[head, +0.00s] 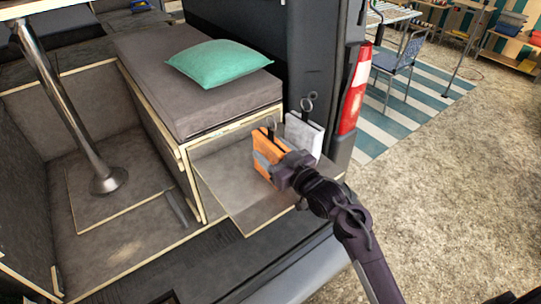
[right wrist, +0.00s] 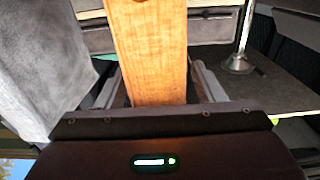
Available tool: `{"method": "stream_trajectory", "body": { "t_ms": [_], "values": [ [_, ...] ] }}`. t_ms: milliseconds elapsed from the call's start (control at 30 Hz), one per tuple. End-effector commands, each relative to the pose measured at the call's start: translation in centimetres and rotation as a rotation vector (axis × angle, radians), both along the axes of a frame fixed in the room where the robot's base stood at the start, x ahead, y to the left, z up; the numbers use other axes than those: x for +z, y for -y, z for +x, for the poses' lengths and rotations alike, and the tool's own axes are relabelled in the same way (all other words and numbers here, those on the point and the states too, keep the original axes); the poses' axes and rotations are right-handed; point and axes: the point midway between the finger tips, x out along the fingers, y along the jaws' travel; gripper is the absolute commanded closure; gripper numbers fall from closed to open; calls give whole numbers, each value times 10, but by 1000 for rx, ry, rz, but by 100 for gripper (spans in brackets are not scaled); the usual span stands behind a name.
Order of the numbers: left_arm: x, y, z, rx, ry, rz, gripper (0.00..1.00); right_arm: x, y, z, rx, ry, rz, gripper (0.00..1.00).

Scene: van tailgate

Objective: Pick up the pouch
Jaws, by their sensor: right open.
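An orange pouch (head: 264,144) stands upright at the outer end of the low shelf (head: 233,187), with a dark ring above its top. A light grey pouch (head: 304,134) with a similar ring stands just to its right. The frames do not show which pouch is meant. My right gripper (head: 271,160) is at the orange pouch. In the right wrist view the orange pouch (right wrist: 148,45) is between the two open fingers, and the grey pouch (right wrist: 45,65) is to the left. Whether either finger touches the orange pouch is unclear. My left gripper is not in view.
A grey bench cushion (head: 150,62) with a green pillow (head: 218,63) is behind the shelf. A metal table post (head: 65,105) stands at the left. The van's door pillar with a red and white light (head: 355,88) is close on the right.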

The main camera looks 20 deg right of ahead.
Motion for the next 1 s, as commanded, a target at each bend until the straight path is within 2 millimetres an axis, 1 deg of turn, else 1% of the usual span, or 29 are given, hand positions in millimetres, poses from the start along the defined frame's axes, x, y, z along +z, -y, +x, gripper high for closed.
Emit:
{"method": "stream_trajectory", "body": {
  "t_ms": [167, 267, 567, 833, 933, 1000],
  "values": [
    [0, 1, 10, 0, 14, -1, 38, -1, 0, 0, 0, 0, 0, 38],
    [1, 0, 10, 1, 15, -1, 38, -1, 0, 0, 0, 0, 0, 50],
    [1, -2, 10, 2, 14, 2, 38, -1, 0, 0, 0, -1, 0, 89],
    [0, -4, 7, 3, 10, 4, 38, 1, 0, 0, 0, 1, -1, 90],
    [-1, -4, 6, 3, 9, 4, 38, 5, 0, 0, 0, 2, 0, 90],
    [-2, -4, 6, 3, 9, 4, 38, 12, 0, 0, 1, 4, -1, 90]
  ]
}}
